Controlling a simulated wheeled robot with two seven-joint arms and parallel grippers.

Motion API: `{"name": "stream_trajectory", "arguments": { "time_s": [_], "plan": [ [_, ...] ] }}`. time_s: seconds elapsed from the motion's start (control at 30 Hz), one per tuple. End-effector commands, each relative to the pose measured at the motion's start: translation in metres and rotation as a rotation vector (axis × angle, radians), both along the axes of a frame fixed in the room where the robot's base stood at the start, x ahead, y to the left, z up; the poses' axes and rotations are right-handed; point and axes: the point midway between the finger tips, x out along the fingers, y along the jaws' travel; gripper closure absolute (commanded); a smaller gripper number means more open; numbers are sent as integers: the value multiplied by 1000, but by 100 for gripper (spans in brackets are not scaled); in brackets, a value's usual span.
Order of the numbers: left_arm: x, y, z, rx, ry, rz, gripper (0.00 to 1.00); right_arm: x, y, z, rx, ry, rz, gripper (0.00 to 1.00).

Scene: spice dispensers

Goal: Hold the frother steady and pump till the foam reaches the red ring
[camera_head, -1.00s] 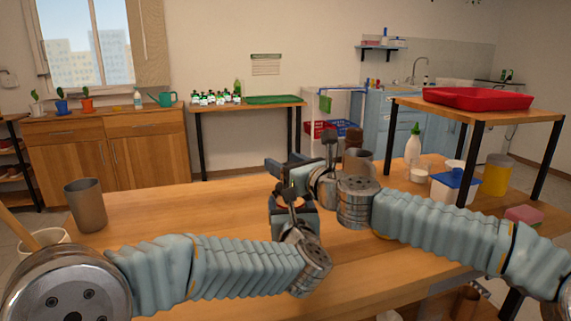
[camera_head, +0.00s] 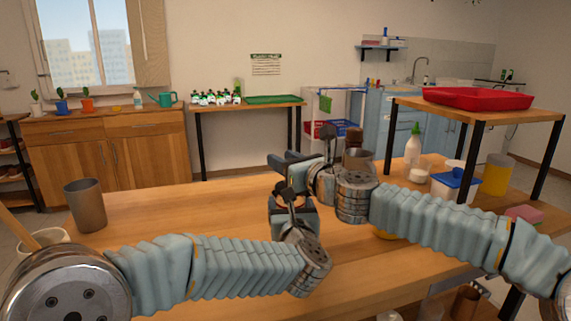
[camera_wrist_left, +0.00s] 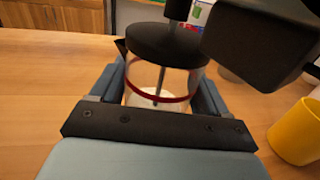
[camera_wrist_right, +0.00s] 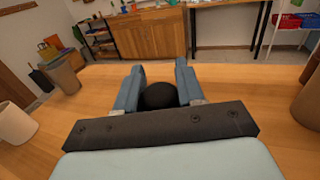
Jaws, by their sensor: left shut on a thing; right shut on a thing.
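The frother is a clear glass jar (camera_wrist_left: 146,78) with a black lid (camera_wrist_left: 165,45), a metal plunger rod and a red ring (camera_wrist_left: 172,98) around the glass. White content shows low in the jar, its top hard to make out behind the ring. My left gripper (camera_head: 291,204) is shut around the jar, a finger on each side in the left wrist view. The jar looks upright on the table. My right gripper (camera_head: 287,163) is above it, shut on the black plunger knob (camera_wrist_right: 160,96). In the head view the grippers hide most of the frother.
A grey-brown cup (camera_head: 85,207) stands on the left of the wooden table (camera_head: 150,225). A yellow cup (camera_wrist_left: 297,132) is close to the right of the frother. A white bottle (camera_head: 412,156) and a blue-lidded tub (camera_head: 455,188) stand at the right.

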Motion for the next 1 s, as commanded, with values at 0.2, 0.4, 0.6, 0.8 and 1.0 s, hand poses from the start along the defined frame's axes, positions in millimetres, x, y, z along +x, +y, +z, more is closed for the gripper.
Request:
{"name": "stream_trajectory", "arguments": {
  "time_s": [0.2,0.4,0.6,0.8,1.0],
  "plan": [
    [0,-1,-1,3,1,-1,67,-1,-1,27,3,-10,-2,100],
    [0,0,-1,2,2,-1,67,-1,-1,28,6,-8,-2,100],
    [0,0,-1,1,2,0,67,-1,-1,28,6,-8,-2,45],
    [0,0,-1,2,1,0,67,-1,-1,27,5,-7,-2,40],
    [0,0,-1,2,1,0,67,-3,-4,27,5,-7,-3,40]
  ]
}}
